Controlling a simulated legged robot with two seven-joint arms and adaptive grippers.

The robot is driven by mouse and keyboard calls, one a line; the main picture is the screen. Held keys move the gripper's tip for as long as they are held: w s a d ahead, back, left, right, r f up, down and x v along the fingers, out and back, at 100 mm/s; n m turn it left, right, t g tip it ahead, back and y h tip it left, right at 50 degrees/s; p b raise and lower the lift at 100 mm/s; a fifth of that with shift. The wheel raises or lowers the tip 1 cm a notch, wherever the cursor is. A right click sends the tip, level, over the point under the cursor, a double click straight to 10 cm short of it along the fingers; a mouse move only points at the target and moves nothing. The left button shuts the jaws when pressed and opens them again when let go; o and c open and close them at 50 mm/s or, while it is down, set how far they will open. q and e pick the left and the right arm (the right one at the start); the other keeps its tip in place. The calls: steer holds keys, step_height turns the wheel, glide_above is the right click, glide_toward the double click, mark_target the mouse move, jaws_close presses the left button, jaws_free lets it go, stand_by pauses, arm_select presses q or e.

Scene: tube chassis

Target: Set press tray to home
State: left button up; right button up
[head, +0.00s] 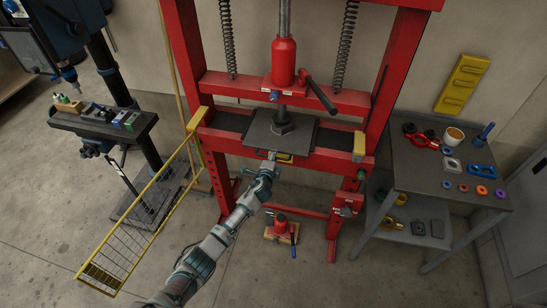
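The press tray (258,131) is a dark flat plate on the bed of the red press (184,60). It lies under the press ram, whose foot (282,122) is over the plate. My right gripper is not in view.
A yellow mesh guard (122,262) stands open to the left of the press. A drill press table (105,125) is farther left. A grey side table (424,172) with several small parts stands at the right. A red bottle jack (281,226) sits below the bed.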

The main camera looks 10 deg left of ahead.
arm_select(q)
steer(key=v, duration=1.1)
steer(key=shift+s, duration=0.4)
steer(key=shift+f, duration=0.1)
steer(key=s+a+f+n+g, duration=0.25)
steer(key=s+f, duration=0.35)
steer(key=f, duration=0.5)
steer(key=s+a+f+n+g, duration=0.1)
steer(key=s+f+n+g, duration=0.2)
steer(key=s+f, duration=0.55)
steer(key=s+a+f+n+g, duration=0.2)
steer(key=s+f+n, duration=0.1)
steer(key=f, duration=1)
steer(key=s+f+n+g, duration=0.2)
steer(key=s+f, duration=0.4)
steer(key=s, duration=0.6)
steer(key=s+a+f+n+g, duration=0.1)
steer(key=s+f, duration=0.5)
steer(key=s, duration=0.6)
steer(key=s+f+n+g, duration=0.4)
steer(key=s+f, duration=0.2)
steer(key=s, duration=0.6)
steer(key=shift+a+f, duration=0.2)
steer(key=shift+f, duration=0.2)
